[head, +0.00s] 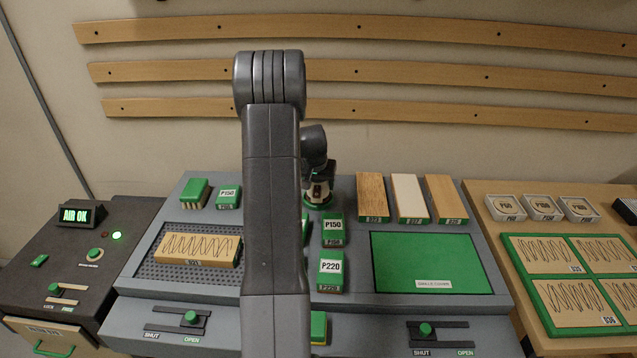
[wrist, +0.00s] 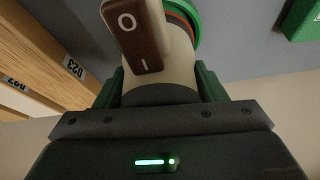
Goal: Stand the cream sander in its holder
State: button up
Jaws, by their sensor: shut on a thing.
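The cream sander (head: 318,192) is at the back of the grey bench, partly hidden by my arm. In the wrist view the sander (wrist: 182,62) shows its cream body and a brown switch marked O and I. My gripper (wrist: 158,88) is shut on the body, with one green finger on each side. In the head view my gripper (head: 318,173) is above the sander. A green ring (head: 320,205) shows at the sander's lower end, and a green and red rim shows there in the wrist view. I cannot tell whether this is the holder or the sander's pad.
Three wood boards (head: 409,198) stand close to the right of the sander. P150 (head: 333,230) and P220 (head: 330,270) blocks are in front. A green mat (head: 425,262) lies at front right. A scribbled board (head: 197,248) lies on the perforated area at left.

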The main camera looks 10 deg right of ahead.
jog(key=shift+f+b, duration=0.75)
jog(key=shift+f, duration=0.1)
jog(key=o, duration=0.9)
jog(key=shift+r, duration=0.1)
jog(key=shift+c, duration=0.2)
jog(key=shift+o, duration=0.9)
jog(key=b+v, duration=0.1)
jog(key=v, duration=1.2)
jog(key=shift+s+a+r+b, duration=0.1)
jog(key=shift+s+r+b, duration=0.05)
jog(key=shift+r+b, duration=0.2)
jog(key=shift+f, duration=0.1)
jog(key=p+x, duration=0.2)
jog(key=x, duration=1.1)
jog(key=shift+f, duration=0.35)
jog(key=shift+r, duration=0.15)
